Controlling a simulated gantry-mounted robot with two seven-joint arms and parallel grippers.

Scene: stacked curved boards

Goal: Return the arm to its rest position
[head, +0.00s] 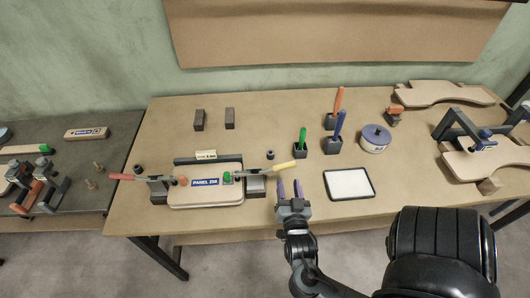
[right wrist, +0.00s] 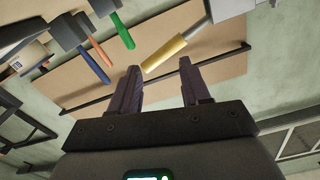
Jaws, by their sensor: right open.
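My right gripper (head: 290,187) is open over the front part of the table, just right of a clamped board marked as a panel (head: 207,194). In the right wrist view its two dark purple fingers (right wrist: 161,70) are spread with nothing between them. The yellow clamp handle (head: 281,166) lies just beyond the fingertips in the head view. My right arm comes up from the bottom of the head view. My left gripper is not in view.
A white-topped tray (head: 349,184) lies right of the gripper. Behind stand holders with green (head: 302,138), blue (head: 340,123) and orange (head: 338,98) handles, and a round tin (head: 375,138). Curved boards (head: 486,160) are at the right. A red clamp handle (head: 122,177) sticks out left.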

